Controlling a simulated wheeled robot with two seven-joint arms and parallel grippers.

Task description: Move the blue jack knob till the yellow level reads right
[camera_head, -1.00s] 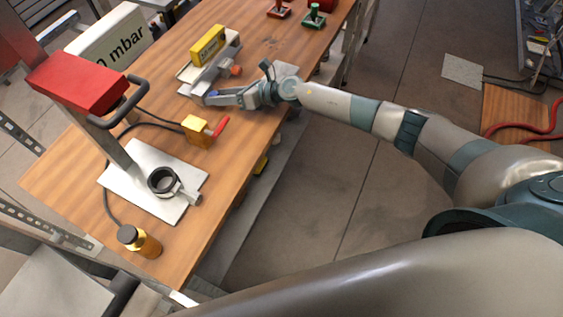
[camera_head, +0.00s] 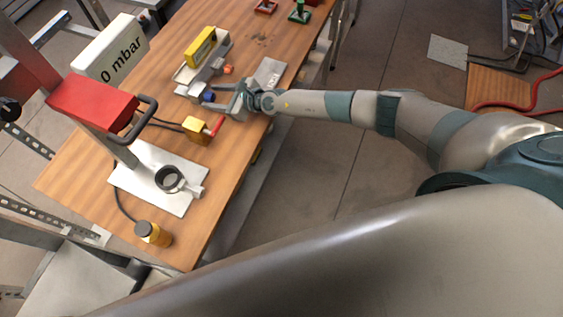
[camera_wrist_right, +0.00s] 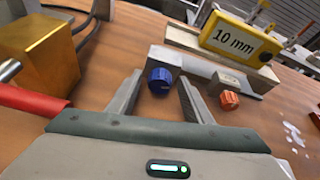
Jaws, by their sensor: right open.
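The blue jack knob (camera_head: 208,97) is on the near end of a grey metal jack on the wooden bench; it also shows in the right wrist view (camera_wrist_right: 160,81). The yellow level (camera_head: 200,47) lies on top of the jack, and its face reads "10 mm" in the right wrist view (camera_wrist_right: 239,41). My right gripper (camera_head: 214,98) is open, with its fingertips on either side of the blue knob. In the wrist view a gap shows between the knob and each finger. My left gripper is out of view.
An orange knob (camera_head: 229,69) sits on the jack beside the blue one. A yellow block (camera_head: 196,129) with a red lever (camera_head: 217,126) stands close to my right gripper. A red-headed stand (camera_head: 92,101) and a "0 mbar" display (camera_head: 112,50) are to the left.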

